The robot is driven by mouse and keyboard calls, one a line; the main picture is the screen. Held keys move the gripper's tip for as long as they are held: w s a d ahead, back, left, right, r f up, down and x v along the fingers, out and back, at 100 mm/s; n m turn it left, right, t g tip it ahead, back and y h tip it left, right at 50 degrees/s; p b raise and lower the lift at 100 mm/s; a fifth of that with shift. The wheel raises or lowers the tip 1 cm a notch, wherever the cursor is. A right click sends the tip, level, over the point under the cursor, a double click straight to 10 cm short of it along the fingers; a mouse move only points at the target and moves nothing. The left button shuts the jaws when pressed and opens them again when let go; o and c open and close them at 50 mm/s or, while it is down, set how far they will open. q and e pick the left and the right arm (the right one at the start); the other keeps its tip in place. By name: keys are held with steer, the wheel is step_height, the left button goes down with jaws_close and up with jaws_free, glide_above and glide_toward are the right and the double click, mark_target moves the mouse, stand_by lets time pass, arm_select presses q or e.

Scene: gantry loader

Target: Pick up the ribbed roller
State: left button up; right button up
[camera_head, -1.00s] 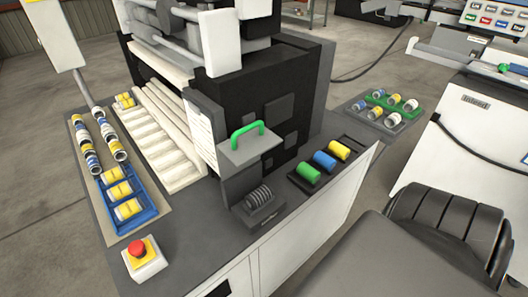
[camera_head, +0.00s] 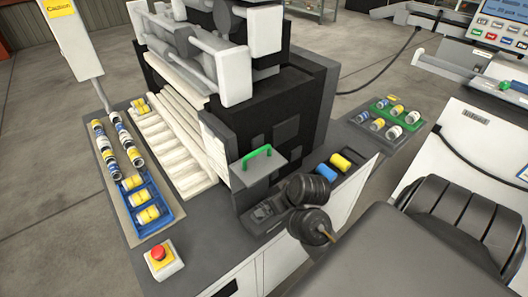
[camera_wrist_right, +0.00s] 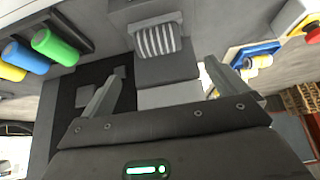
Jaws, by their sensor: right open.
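The ribbed roller (camera_wrist_right: 158,40) is a grey, ridged cylinder lying in a dark holder, seen at the top centre of the right wrist view. My right gripper (camera_wrist_right: 164,72) is open, with its two fingers spread on either side of the line to the roller. The roller lies beyond the fingertips, and nothing is between them. In the head view my dark right arm (camera_head: 309,222) reaches over the bench beside the roller's holder (camera_head: 264,212), and I cannot make out the fingers there. My left gripper is not in view.
A green-handled grey block (camera_head: 258,168) stands just behind the holder. Blue (camera_head: 326,170) and yellow cylinders (camera_head: 341,161) lie to its right; a green one (camera_wrist_right: 55,48) shows in the wrist view. A red emergency button (camera_head: 158,252) sits at the bench's front left.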

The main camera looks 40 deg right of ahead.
mark_target(265, 205)
steer(key=b+x, duration=0.5)
steer(key=shift+w+f, duration=0.1)
steer(key=shift+f, duration=0.2)
steer(key=shift+w+f+b, duration=0.2)
steer(key=shift+f+b, duration=0.2)
steer(key=shift+b, duration=0.15)
steer(key=b+x, duration=0.3)
steer(key=x, duration=0.1)
steer(key=shift+w+d+f+b, duration=0.1)
steer(key=shift+f+b, duration=0.05)
steer(key=shift+b, duration=0.25)
steer(key=c, duration=1.1)
